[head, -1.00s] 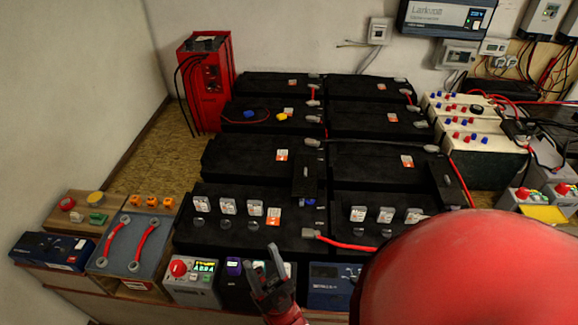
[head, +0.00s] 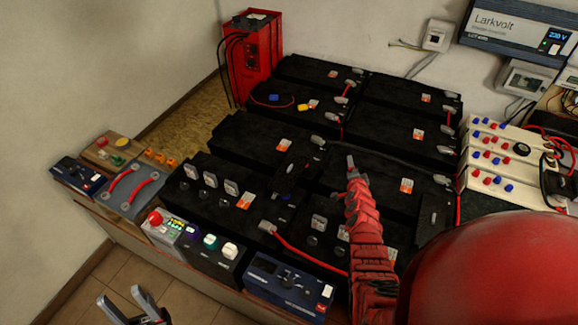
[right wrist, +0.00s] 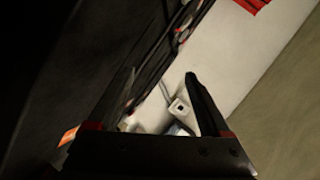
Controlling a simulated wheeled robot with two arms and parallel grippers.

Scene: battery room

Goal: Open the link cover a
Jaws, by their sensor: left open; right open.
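A black link cover (head: 294,170) lies across the gap between two black batteries near the middle of the bank, in the head view. A similar black cover (head: 432,215) is at the right edge of the front batteries. No letters are legible, so I cannot tell which is a. My right gripper (head: 351,163) is over the batteries, right of the middle cover, mostly hidden by its red arm. In the right wrist view it (right wrist: 160,85) is open and empty, beside a large dark surface. My left gripper (head: 128,305) is open and empty over the floor at the lower left.
Red cables join the battery terminals. A red charger (head: 250,55) stands at the back left. A white terminal block (head: 490,190) is at the right. The floor (head: 90,290) is clear.

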